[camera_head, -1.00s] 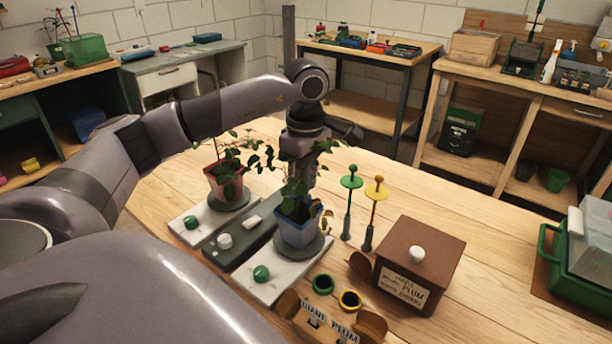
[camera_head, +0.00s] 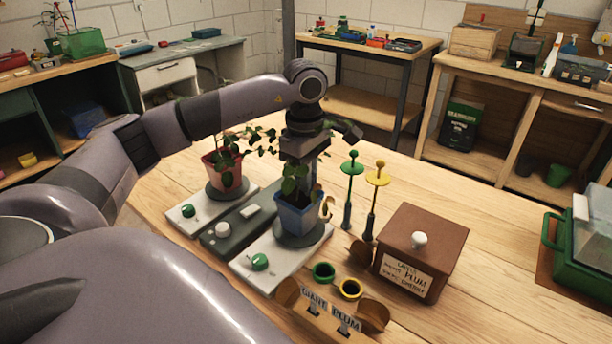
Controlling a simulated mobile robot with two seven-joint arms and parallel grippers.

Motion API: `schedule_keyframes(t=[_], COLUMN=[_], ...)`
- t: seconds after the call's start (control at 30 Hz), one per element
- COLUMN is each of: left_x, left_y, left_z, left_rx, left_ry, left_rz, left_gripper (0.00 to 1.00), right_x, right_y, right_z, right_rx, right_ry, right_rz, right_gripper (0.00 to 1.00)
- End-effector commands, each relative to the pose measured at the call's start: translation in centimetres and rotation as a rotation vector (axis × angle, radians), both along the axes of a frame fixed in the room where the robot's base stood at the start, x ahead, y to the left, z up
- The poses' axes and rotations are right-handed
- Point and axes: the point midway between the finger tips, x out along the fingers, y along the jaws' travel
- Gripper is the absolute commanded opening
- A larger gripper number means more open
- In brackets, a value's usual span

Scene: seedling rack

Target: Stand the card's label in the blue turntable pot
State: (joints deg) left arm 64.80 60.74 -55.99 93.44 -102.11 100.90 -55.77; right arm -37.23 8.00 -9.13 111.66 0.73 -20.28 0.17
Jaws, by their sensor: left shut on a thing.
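The blue pot (camera_head: 293,222) with a leafy plant stands on the nearer round turntable (camera_head: 318,238). My left gripper (camera_head: 313,182) is above and just behind this pot, pointing down, its tips partly hidden by leaves. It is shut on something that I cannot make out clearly. A small tan curved piece (camera_head: 327,208) shows at the pot's right rim; whether the gripper holds it is unclear. The card (camera_head: 405,277) on the brown box (camera_head: 425,250) shows the word PLUM most clearly. A wooden holder (camera_head: 323,322) at the front bears labels reading GIANT (camera_head: 314,294) and PLUM (camera_head: 347,321). My right gripper is not in view.
A red pot (camera_head: 224,178) with a plant stands on the farther turntable. Green (camera_head: 350,180) and yellow (camera_head: 374,190) stemmed tools stand between blue pot and box.

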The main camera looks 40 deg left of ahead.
Motion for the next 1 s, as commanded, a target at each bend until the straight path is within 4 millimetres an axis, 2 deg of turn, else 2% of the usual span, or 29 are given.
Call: schedule_keyframes(t=[0.03,0.17,0.2,0.27,0.57,0.9,1.0], left_x=[-0.6,-0.6,-0.6,-0.6,-0.6,-0.4,-0.4], left_y=[-0.2,-0.3,-0.3,-0.3,-0.3,-0.3,-0.3], left_z=[-1.4,-1.4,-1.4,-1.5,-0.8,5.1,6.2], left_rx=[0.001,0.001,0.001,0.001,0.001,0.001,0.001], left_ry=[0.037,0.038,0.039,0.039,0.037,0.013,0.010], left_rz=[-0.006,-0.007,-0.007,-0.007,-0.006,-0.004,-0.004], left_gripper=[0.00,0.00,0.19,0.36,0.36,0.36,0.36], right_x=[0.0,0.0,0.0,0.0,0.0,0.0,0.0], right_y=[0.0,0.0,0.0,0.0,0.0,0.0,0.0], right_z=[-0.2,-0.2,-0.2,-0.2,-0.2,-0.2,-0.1], right_rx=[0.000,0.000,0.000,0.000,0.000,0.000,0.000], right_ry=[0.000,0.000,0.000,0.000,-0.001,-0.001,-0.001], right_rz=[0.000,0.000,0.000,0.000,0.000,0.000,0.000], right_gripper=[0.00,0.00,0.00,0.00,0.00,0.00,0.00])
